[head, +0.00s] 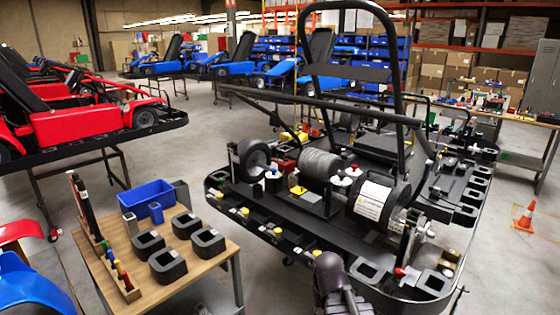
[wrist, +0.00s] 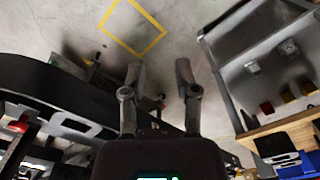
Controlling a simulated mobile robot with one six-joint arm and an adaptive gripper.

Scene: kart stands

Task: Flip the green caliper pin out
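I cannot make out the green caliper pin for certain in either view. In the head view a silvery bracket assembly (head: 412,238) stands on the near right part of the black kart (head: 270,232), with a red knob (head: 400,271) low beside it. My gripper (wrist: 159,72) points down in the wrist view, its two dark fingers apart with nothing held between them. Concrete floor shows between the fingertips, and the kart's black side (wrist: 70,88) is at the left. In the head view my dark arm end (head: 340,288) is at the bottom, close to the kart's front edge.
A wooden bench (head: 187,262) with a blue bin (head: 146,193), several black blocks and a tool rack stands left of the kart. A red kart (head: 80,118) is on a stand at the left. An orange cone (head: 525,216) stands on the floor at the right.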

